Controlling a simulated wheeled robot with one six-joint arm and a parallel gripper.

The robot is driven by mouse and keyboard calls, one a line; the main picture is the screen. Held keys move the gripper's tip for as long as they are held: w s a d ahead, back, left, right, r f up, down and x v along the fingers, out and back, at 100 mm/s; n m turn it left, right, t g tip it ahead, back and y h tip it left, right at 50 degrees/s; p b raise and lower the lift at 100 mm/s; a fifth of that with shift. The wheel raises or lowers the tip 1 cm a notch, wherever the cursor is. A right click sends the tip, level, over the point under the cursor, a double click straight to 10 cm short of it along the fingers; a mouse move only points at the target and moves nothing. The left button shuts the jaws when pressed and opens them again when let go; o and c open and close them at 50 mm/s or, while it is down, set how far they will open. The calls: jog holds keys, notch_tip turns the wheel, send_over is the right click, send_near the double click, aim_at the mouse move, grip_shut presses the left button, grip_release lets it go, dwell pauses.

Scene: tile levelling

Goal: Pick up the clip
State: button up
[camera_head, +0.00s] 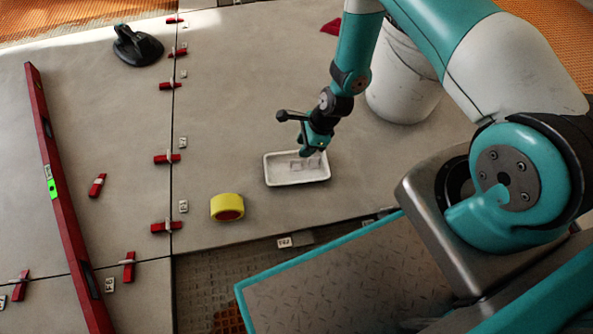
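A white tray (283,182) lies on the grey tile near the middle of the view. Small pale clips (297,166) lie inside it; their exact shape and number are hard to make out. My gripper (309,153) points down over the right part of the tray, at or just above the clips. Its fingertips are small and partly hidden, so I cannot tell whether they are open or shut, or whether they touch a clip. Other white clips with red wedges (167,159) sit along the tile joints to the left.
A yellow tape roll (227,207) lies left of the tray. A white bucket (402,85) stands behind to the right. A long red level (60,190) and a black suction cup (137,46) lie on the left tile. Bare tile surrounds the tray.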

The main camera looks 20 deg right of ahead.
aim_at(297, 160)
jog(key=b+x, duration=0.1)
jog(key=x, duration=0.2)
jog(key=b+x, duration=0.2)
jog(key=x, duration=0.1)
jog(key=b+x, duration=0.1)
jog(key=b, duration=0.1)
jog(key=shift+s+d+f, duration=0.2)
jog(key=shift+f, duration=0.15)
jog(key=shift+a+f+b, duration=0.2)
jog(key=shift+f+b, duration=0.1)
jog(key=shift+b, duration=0.05)
jog(key=shift+w+r, duration=0.1)
jog(key=shift+c, duration=0.2)
grip_shut()
